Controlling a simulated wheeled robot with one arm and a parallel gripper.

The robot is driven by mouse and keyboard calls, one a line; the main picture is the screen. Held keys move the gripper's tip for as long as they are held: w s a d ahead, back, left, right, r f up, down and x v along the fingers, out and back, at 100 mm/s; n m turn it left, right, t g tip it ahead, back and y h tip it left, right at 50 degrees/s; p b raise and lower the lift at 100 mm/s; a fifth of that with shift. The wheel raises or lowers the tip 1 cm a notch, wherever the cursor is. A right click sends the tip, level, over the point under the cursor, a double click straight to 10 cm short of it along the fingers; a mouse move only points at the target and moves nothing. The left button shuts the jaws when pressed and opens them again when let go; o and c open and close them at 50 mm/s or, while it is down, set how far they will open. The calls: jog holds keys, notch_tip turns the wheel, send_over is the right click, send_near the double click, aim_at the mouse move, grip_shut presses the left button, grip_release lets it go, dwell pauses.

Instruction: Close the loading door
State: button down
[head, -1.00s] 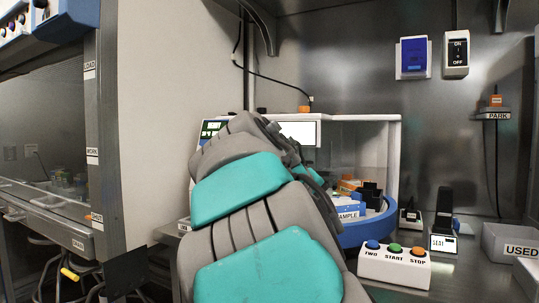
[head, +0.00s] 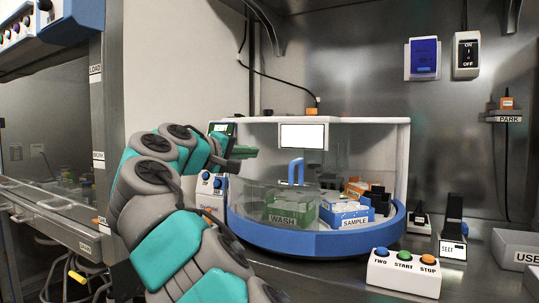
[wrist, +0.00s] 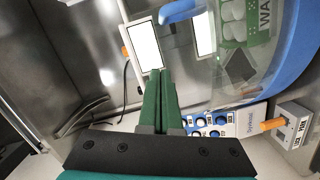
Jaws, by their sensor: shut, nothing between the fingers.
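The loading door is a clear curved panel (head: 250,197) with a blue upright handle (head: 296,172) on the front of a white and blue machine. The handle also shows at the top of the wrist view (wrist: 180,10). I cannot tell how far the door stands open. My gripper (head: 253,152) has green fingers and is at the machine's upper left front, left of the handle and apart from it. In the wrist view its fingers (wrist: 160,75) are together with nothing between them.
Behind the clear front are a green WASH box (head: 290,210) and a blue and white SAMPLE box (head: 345,215). A three-button box (head: 404,272) stands at the front right. A grey USED bin (head: 518,250) is at the far right. A control panel (head: 212,190) lies left of the door.

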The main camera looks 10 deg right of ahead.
aim_at(288, 179)
jog(key=p+x, duration=0.1)
jog(key=x, duration=0.8)
jog(key=shift+d, duration=0.1)
jog(key=shift+d+f, duration=0.2)
jog(key=shift+s+d+b, duration=0.2)
jog(key=shift+s+b, duration=0.05)
jog(key=shift+b, duration=0.15)
jog(key=shift+s+d+f+b, duration=0.25)
jog(key=shift+s+d+b, duration=0.1)
jog(key=shift+d+b, duration=0.2)
jog(key=shift+s+d+f+b, duration=0.35)
jog(key=shift+d+b, duration=0.1)
jog(key=shift+d, duration=0.15)
jog(key=shift+s+d, duration=0.15)
jog(key=shift+d, duration=0.05)
jog(key=shift+s+d+r+n+b, duration=0.1)
jog(key=shift+s+d+n+b, duration=0.1)
jog(key=shift+d+n+b, duration=0.1)
jog(key=shift+s+d+t+y, duration=0.1)
jog(key=shift+d+t+y, duration=0.05)
jog(key=shift+t+y, duration=0.3)
